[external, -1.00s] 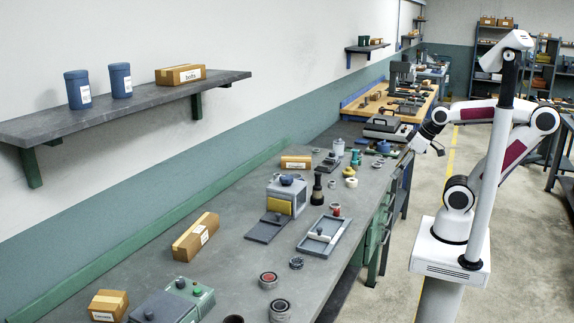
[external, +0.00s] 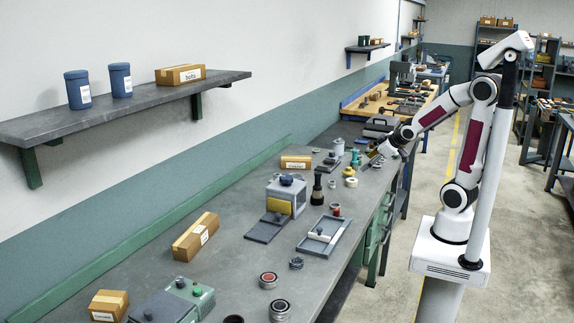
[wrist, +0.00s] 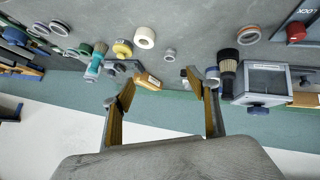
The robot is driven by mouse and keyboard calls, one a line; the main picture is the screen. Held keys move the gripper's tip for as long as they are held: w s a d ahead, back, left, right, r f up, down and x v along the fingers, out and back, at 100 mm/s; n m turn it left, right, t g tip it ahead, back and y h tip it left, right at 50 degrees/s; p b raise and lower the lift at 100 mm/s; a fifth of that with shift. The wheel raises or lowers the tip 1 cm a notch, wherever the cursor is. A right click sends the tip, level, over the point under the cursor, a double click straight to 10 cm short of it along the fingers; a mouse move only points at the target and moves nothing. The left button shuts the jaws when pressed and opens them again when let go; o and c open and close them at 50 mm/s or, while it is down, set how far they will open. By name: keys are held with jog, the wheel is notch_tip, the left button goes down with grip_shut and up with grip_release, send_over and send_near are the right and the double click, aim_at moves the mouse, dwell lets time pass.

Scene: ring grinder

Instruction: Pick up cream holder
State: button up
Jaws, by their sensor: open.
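A short cream-coloured ring-shaped piece, which looks like the cream holder (external: 351,183), sits on the grey bench near its right edge. It also shows in the wrist view as a pale ring with a hole (wrist: 144,37), at the top centre. My gripper (external: 374,161) is over the bench, up and to the right of the cream piece in the external view. In the wrist view my gripper (wrist: 160,88) has its two fingers spread wide with nothing between them. The cream piece is apart from both fingers.
A yellow piece (wrist: 122,49) and a teal tool (wrist: 95,62) stand beside the cream piece. A black-handled brush-like tool (wrist: 228,70) and a grey box (wrist: 263,82) stand on its other side. A small grey ring (wrist: 170,54) lies close by. A cardboard box (external: 296,162) stands towards the wall.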

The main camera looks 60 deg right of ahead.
jog(key=w+d+f+n+t, duration=0.1)
jog(key=w+d+f+t, duration=0.1)
jog(key=w+d+f, duration=0.3)
jog(key=t+y, duration=0.1)
jog(key=y, duration=0.1)
send_over(364, 189)
jog(key=w, duration=0.2)
jog(key=shift+n, duration=0.3)
jog(key=f, duration=0.6)
jog(key=shift+s+a+f, duration=0.1)
jog(key=shift+s+a, duration=0.1)
jog(key=shift+a, duration=0.05)
jog(key=shift+s+d+f+t+y, duration=0.1)
jog(key=shift+s+f+t+y, duration=0.1)
jog(key=shift+f+t, duration=0.25)
jog(key=shift+s+d+f+t+y, duration=0.1)
jog(key=shift+f+t+y, duration=0.15)
jog(key=shift+f, duration=0.3)
jog(key=shift+s+d+f+t+y, duration=0.1)
jog(key=shift+s+f+t+y, duration=0.15)
jog(key=shift+s+f+t, duration=0.3)
jog(key=shift+s+f+m+t, duration=0.2)
jog(key=shift+s+m+t, duration=0.45)
jog(key=shift+m+t, duration=0.1)
jog(key=shift+s+d+r+m+t, duration=0.15)
jog(key=shift+s+m+t, duration=0.2)
jog(key=shift+s+t, duration=0.25)
jog(key=shift+w+f, duration=0.25)
jog(key=shift+w, duration=1.05)
